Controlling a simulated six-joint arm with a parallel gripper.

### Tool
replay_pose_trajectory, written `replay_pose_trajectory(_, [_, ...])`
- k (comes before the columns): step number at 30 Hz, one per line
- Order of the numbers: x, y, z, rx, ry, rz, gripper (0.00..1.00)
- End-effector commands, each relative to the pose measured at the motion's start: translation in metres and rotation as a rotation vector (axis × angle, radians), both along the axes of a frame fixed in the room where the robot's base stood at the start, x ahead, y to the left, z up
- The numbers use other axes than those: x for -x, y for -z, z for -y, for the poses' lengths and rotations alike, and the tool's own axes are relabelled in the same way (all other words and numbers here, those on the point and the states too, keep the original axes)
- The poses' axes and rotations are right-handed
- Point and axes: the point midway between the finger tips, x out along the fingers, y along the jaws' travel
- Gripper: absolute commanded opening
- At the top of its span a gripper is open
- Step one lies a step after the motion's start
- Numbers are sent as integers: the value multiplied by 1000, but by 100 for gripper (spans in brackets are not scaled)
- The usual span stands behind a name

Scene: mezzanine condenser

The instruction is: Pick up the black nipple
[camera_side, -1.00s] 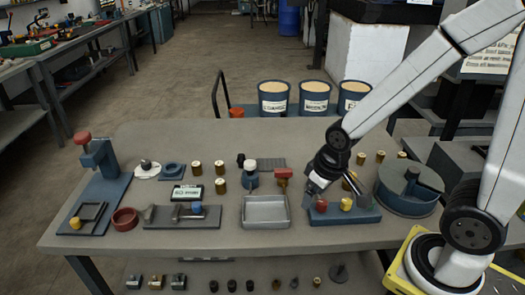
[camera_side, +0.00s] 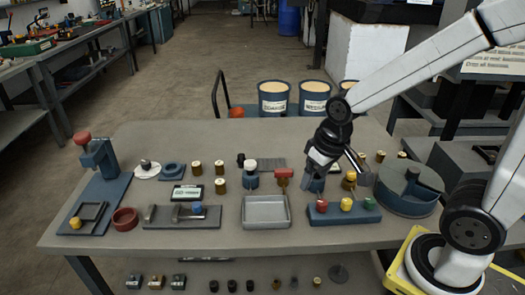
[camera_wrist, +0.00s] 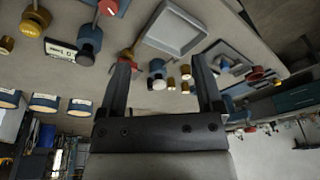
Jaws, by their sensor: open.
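My gripper (camera_side: 338,178) is open and empty, above the back of the blue block with red, yellow and green knobs (camera_side: 344,217). In the wrist view its two dark fingers (camera_wrist: 162,64) stand apart with nothing held between them. Several small black fittings (camera_side: 232,285) stand on the shelf under the table, well below and left of my gripper. A small black-topped piece (camera_side: 240,160) stands on the table beside a white-capped blue valve (camera_side: 250,174). I cannot tell which of these is the black nipple.
A grey tray (camera_side: 265,224) lies left of the knob block. A round blue vessel (camera_side: 409,202) stands to its right. Several brass cylinders (camera_side: 220,186) stand mid-table. Blue buckets (camera_side: 274,108) stand behind the table. The table's back left is clear.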

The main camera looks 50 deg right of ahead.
Motion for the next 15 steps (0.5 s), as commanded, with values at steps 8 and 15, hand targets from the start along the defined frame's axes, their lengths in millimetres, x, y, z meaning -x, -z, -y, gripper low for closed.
replay_pose_trajectory(8, [-19, 0, 1, -95, 181, -40, 84])
replay_pose_trajectory(15, [-47, 0, 4, -229, 423, -93, 84])
